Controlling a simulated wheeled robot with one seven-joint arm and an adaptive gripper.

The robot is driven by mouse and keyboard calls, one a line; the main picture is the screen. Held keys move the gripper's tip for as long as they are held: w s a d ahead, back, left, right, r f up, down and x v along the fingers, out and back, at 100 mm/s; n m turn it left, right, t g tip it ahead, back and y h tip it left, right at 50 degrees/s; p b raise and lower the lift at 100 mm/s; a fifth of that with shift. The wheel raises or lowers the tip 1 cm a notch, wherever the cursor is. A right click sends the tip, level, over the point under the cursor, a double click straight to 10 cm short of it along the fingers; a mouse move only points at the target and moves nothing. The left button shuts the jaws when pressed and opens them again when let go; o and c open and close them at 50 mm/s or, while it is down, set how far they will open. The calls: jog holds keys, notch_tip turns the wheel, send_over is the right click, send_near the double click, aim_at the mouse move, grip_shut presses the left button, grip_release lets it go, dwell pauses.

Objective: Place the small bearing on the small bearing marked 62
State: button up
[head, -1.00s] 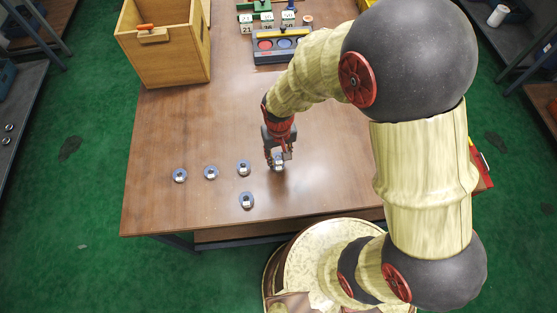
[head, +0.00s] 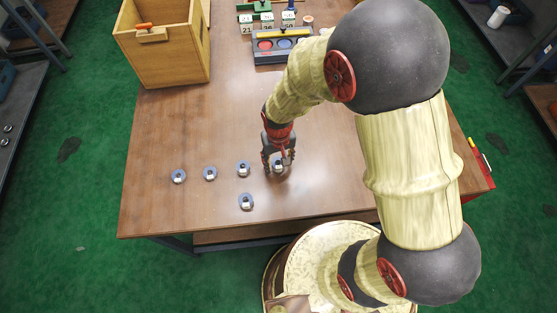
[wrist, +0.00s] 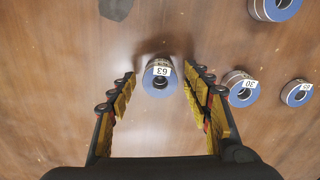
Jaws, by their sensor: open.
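Between the open fingers of my gripper (wrist: 158,82) is a small blue-rimmed bearing (wrist: 161,78) with a white tag that looks like 63, though the last digit is unsure. It stands on the table, and a gap shows on each side between it and the fingertips. In the head view my gripper (head: 279,160) is low over this bearing (head: 278,168) and partly hides it. To its left are a bearing (head: 243,168) whose tag seems to read 30 in the wrist view (wrist: 239,89), and further bearings (head: 210,173) (head: 178,176). Another bearing (head: 246,201) lies nearer my base.
A wooden box (head: 165,55) stands at the back left of the table (head: 185,125). A dark tray (head: 282,48) with coloured discs and number blocks (head: 267,22) is at the back. The table between these and the bearings is clear.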

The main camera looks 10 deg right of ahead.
jog(key=shift+r, duration=0.15)
notch_tip(320, 180, up, 13)
jog(key=p, duration=0.3)
notch_tip(320, 180, up, 13)
jog(key=t, duration=0.2)
send_over(279, 163)
jog(key=s+d, duration=0.2)
jog(key=d, duration=0.4)
jog(key=s+d+r+t, duration=0.1)
jog(key=s+d+r, duration=0.1)
jog(key=s+r, duration=0.1)
jog(key=s+d+r+m+t, duration=0.1)
jog(key=s+d+r, duration=0.1)
jog(key=s+r, duration=0.1)
jog(key=s+d+r+t, duration=0.1)
jog(key=s+r, duration=0.3)
jog(key=shift+s+d+r+m+t, duration=0.1)
jog(key=shift+d+r+m+t, duration=0.2)
jog(key=shift+d, duration=0.1)
jog(key=shift+f, duration=0.2)
